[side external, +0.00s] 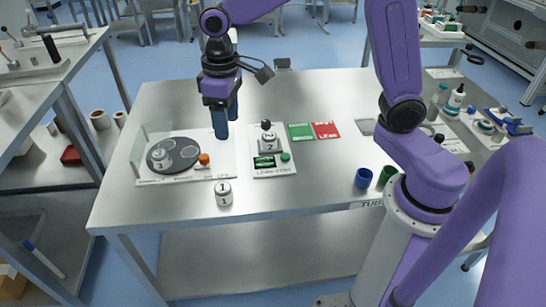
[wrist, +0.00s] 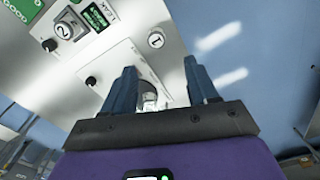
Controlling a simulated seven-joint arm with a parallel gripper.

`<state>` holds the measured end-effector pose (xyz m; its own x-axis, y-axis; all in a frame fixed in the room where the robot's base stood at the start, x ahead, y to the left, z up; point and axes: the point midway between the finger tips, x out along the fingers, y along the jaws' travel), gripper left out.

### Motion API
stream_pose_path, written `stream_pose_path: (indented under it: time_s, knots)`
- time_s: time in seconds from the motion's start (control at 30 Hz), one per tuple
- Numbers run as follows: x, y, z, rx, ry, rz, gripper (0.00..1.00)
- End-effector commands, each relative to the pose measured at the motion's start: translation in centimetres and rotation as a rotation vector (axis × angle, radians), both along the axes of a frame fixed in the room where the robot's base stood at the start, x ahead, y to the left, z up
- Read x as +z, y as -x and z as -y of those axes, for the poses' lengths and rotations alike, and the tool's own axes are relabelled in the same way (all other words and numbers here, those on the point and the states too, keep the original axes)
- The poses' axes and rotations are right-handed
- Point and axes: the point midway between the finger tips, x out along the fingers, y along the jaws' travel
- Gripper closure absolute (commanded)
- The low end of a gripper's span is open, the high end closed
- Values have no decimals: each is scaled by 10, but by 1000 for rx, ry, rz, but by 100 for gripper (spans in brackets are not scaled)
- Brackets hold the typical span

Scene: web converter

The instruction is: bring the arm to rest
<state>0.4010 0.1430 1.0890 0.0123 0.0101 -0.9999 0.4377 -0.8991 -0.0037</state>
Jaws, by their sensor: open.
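My gripper (side external: 226,124) hangs above the table's left part, fingers pointing down, at the back edge of a white station plate. In the wrist view my gripper (wrist: 160,68) has its two blue fingers spread, with nothing held between them. The plate carries a dark round disc (side external: 181,151) with a white numbered piece (side external: 160,158) on its left side, and an orange knob (side external: 204,160). Part of the disc and a pale piece show low between the fingers in the wrist view; the gripper body hides the rest.
A white cylinder marked 1 (side external: 224,195) stands near the table's front edge. A piece marked 2 (side external: 267,142) sits on the neighbouring panel. Green (side external: 301,132) and red (side external: 327,130) cards lie to the right. Blue (side external: 363,179) and green cups (side external: 387,176) stand farther right. The table's back middle is clear.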

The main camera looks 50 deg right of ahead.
Motion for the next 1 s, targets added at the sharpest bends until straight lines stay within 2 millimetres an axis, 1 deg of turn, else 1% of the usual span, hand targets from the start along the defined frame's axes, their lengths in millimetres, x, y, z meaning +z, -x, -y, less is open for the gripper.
stream_pose_path:
  time_s: [0.03,0.17,0.2,0.27,0.3,0.4,0.5,0.6,0.7,0.83,1.0]
  knots:
    - [3,22,2,51,-1,2,42]
    - [6,74,11,182,-4,5,42]
    - [6,89,15,221,-4,7,42]
    - [5,113,22,282,-6,8,42]
    - [4,128,28,321,-5,9,42]
    - [0,164,44,420,-8,11,42]
    - [-6,194,61,508,-8,12,42]
    - [-11,216,75,577,-9,12,42]
    - [-15,230,85,620,-9,13,42]
    - [-18,237,90,645,-10,13,42]
    - [-18,237,90,647,-9,13,42]
